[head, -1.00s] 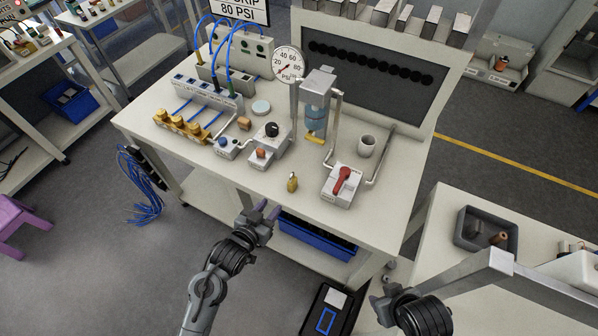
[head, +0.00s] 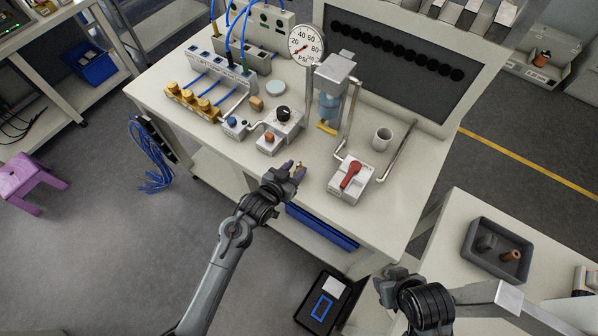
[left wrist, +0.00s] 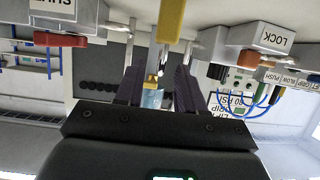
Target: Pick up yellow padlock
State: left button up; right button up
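The yellow padlock (head: 300,167) stands near the front edge of the workbench, partly hidden by my left gripper (head: 292,172). In the left wrist view, which looks upside down, the padlock (left wrist: 171,20) shows at the top centre with its shackle pointing down the picture. The fingers of my left gripper (left wrist: 157,78) are apart on either side of the padlock's line, and I see nothing clamped between them. I cannot tell whether they touch it. My right gripper (head: 390,284) is low, in front of the bench, away from the padlock; its fingers are unclear.
A white box with a red handle (head: 350,175) stands right of the padlock. A box with an orange button (head: 271,142) and the filter unit (head: 331,95) stand behind it. A grey tray (head: 498,250) sits on the right table. A blue bin (head: 322,227) is below the bench top.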

pick_arm(q)
jog(key=shift+x, duration=2.55)
grip_shut()
